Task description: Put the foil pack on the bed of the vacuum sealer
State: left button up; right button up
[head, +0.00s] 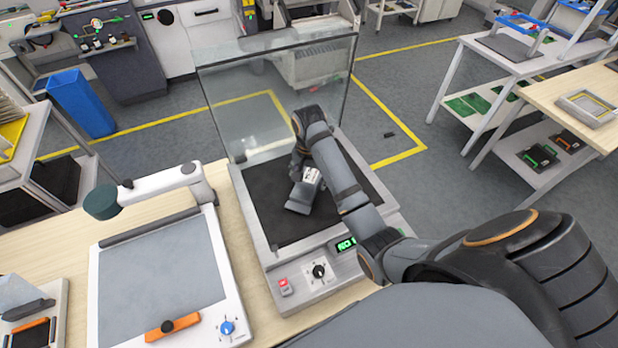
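The vacuum sealer (331,267) stands at the middle of the bench, with its clear lid (215,95) raised. Its dark bed (265,190) is open to view. The foil pack (299,199), grey with a white printed label, is over the middle of the bed and looks tilted. I cannot tell whether it touches the bed. My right gripper (297,168) is at the far end of the pack, under my wrist. Its fingertips are mostly hidden, so I cannot tell whether they grip the pack. My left gripper is out of view.
A flat grey-topped device (160,280) with a white swing arm (160,182) stands left of the sealer. A blue bin (82,103) is on the floor at the back left. Tables (565,95) stand at the right. A small dark object (389,134) lies on the floor.

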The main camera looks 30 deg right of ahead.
aim_at(309, 178)
jog(key=shift+o, duration=0.3)
notch_tip(309, 178, up, 12)
jog(key=p, duration=1)
jog(key=shift+r, duration=0.15)
